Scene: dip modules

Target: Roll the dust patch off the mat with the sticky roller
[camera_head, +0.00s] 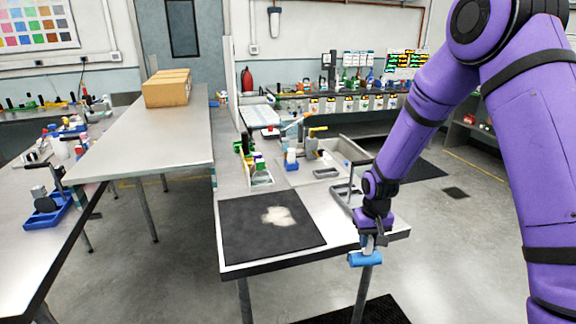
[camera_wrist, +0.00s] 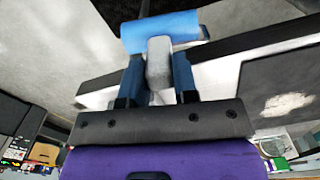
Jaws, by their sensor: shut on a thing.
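The sticky roller (camera_head: 365,259) has a blue cylinder and a grey handle. My gripper (camera_head: 372,238) is shut on the handle and holds the roller at the table's front right corner, apart from the mat. In the wrist view the roller (camera_wrist: 162,31) lies beyond my gripper (camera_wrist: 158,80), with the handle between the two fingers. The black mat (camera_head: 245,240) lies flat at the table's front left. The pale dust patch (camera_head: 279,216) is on the mat, right of its middle. In the wrist view the patch (camera_wrist: 287,103) shows at the right.
A grey metal stand (camera_head: 345,193) stands on the table behind my gripper. A caddy of bottles (camera_head: 259,175) stands behind the mat. Bare tabletop (camera_head: 325,212) lies between the mat and the stand.

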